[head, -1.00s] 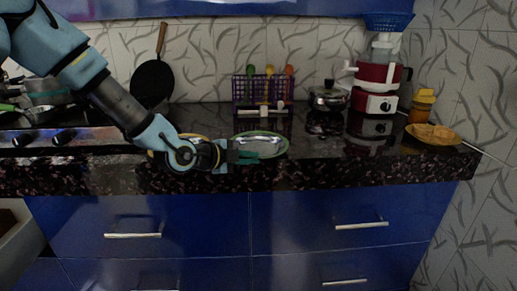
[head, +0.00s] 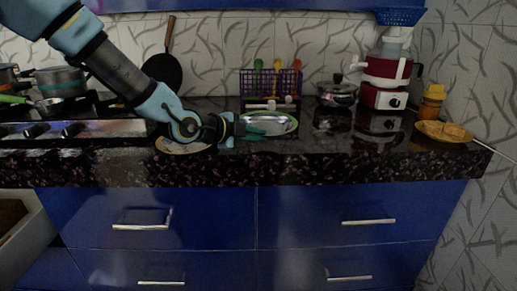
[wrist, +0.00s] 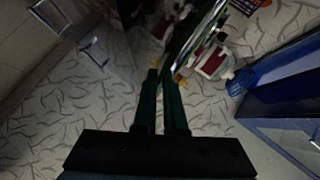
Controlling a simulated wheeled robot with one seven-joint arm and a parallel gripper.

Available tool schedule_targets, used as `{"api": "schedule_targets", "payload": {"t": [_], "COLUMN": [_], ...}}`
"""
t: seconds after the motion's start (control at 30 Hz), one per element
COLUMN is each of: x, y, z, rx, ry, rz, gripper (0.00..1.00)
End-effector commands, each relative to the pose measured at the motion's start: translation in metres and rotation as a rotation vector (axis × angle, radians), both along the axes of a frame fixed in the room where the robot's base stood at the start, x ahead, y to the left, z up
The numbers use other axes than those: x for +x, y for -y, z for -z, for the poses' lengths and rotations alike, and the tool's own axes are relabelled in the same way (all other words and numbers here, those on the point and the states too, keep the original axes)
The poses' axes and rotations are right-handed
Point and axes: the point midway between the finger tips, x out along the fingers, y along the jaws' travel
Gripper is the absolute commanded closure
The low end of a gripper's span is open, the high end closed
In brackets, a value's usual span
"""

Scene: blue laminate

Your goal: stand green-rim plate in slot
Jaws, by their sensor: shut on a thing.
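The green-rim plate (head: 268,122) is silvery with a green rim. It lies roughly flat near the middle of the counter in the head view, and seems raised a little above the top. My gripper (head: 262,132) is shut on its near rim, with the green fingers pointing right. In the wrist view the two fingers (wrist: 160,75) are close together, and the plate (wrist: 190,42) shows nearly edge-on beyond the tips. The purple rack (head: 245,88) stands at the back, behind the plate. Its slots are too small to make out.
A yellow-rim plate (head: 175,149) lies under my arm, partly hidden. Several spoons (head: 278,65) stand at the rack. A lidded pot (head: 338,93), a red appliance (head: 385,85) and a yellow dish (head: 443,132) are to the right. A dark pan (head: 162,71) leans at the back wall.

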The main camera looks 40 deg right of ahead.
Motion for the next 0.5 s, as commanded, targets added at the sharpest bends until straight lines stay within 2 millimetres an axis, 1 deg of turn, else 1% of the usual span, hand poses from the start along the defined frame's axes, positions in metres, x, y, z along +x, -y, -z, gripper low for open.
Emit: {"api": "schedule_targets", "payload": {"t": [0.03, 0.2, 0.33, 0.5], "x": [0.001, 0.000, 0.000, 0.000], "y": [0.000, 0.000, 0.000, 0.000], "z": [-0.013, -0.039, -0.048, -0.050], "rx": [-0.004, -0.002, 0.000, 0.000], "ry": [0.006, 0.003, 0.001, -0.001], "rz": [0.001, 0.000, 0.001, 0.000], "gripper": [1.00, 1.00, 1.00, 1.00]}}
